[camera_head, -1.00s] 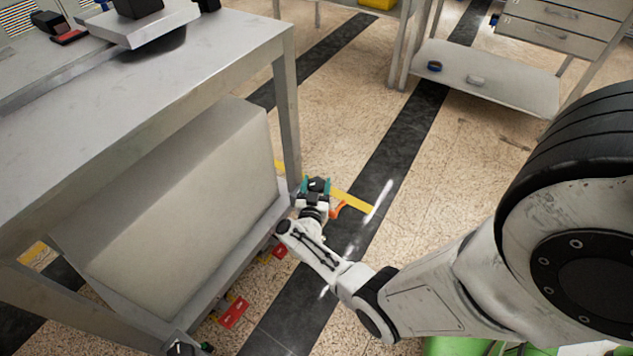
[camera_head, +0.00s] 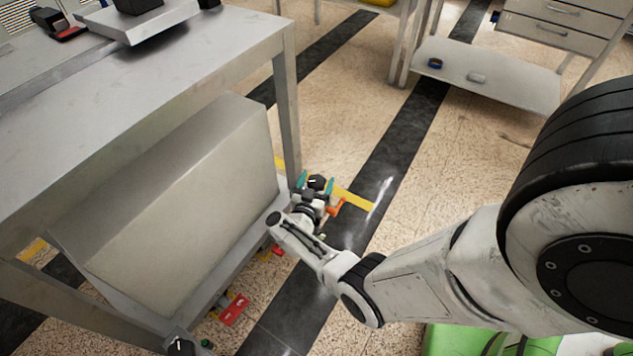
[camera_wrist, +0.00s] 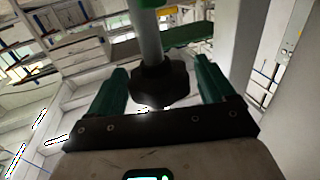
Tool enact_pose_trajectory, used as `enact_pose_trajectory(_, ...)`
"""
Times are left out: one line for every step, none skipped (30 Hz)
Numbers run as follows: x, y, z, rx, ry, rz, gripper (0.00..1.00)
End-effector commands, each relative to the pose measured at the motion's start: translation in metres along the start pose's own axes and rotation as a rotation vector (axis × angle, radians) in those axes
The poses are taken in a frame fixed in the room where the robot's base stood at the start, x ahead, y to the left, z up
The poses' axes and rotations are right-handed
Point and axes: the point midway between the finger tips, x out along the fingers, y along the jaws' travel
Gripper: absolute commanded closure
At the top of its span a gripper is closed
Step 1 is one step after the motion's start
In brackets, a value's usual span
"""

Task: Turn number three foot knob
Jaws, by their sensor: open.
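A black foot knob (camera_wrist: 160,84) on a grey vertical stem shows in the wrist view, between the two green fingers of my gripper (camera_wrist: 160,92). The fingers stand apart on either side of it, with a visible gap at each side. Another black knob (camera_head: 181,347) shows at the bottom edge by the nearer leg. Which knob carries number three I cannot tell.
A grey metal table (camera_head: 200,60) stands at left with a large grey box (camera_head: 180,200) on its low shelf. Red tags (camera_head: 233,310) and yellow floor tape (camera_head: 354,198) lie nearby. The floor at right centre is clear.

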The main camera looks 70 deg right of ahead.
Motion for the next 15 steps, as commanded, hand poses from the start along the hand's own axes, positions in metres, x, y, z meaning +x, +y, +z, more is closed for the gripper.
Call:
enact_pose_trajectory(-0.001, 0.000, 0.000, 0.000, 0.000, 0.000, 0.17)
enact_pose_trajectory(-0.002, 0.000, 0.000, 0.000, 0.000, -0.001, 0.17)
enact_pose_trajectory(-0.004, 0.000, -0.001, -0.001, 0.000, -0.002, 0.17)
enact_pose_trajectory(-0.007, -0.001, -0.001, -0.001, 0.000, -0.002, 0.17)
enact_pose_trajectory(-0.010, -0.001, -0.001, -0.001, 0.000, -0.003, 0.17)
enact_pose_trajectory(-0.015, -0.001, -0.002, -0.002, 0.000, -0.004, 0.17)
enact_pose_trajectory(-0.020, -0.001, -0.002, -0.003, -0.001, -0.005, 0.17)
enact_pose_trajectory(-0.025, -0.001, -0.003, -0.003, -0.001, -0.005, 0.17)
enact_pose_trajectory(-0.033, -0.001, -0.003, -0.003, -0.001, -0.005, 0.17)
enact_pose_trajectory(-0.039, -0.001, -0.003, -0.002, -0.001, -0.006, 0.17)
enact_pose_trajectory(-0.045, -0.002, -0.003, -0.002, -0.001, -0.006, 0.17)
enact_pose_trajectory(-0.053, -0.002, -0.003, -0.002, 0.000, -0.006, 0.17)
enact_pose_trajectory(-0.059, -0.001, -0.003, -0.002, -0.001, -0.006, 0.17)
enact_pose_trajectory(-0.065, -0.001, -0.003, -0.002, -0.001, -0.006, 0.17)
enact_pose_trajectory(-0.072, -0.001, -0.002, -0.002, -0.001, -0.006, 0.17)
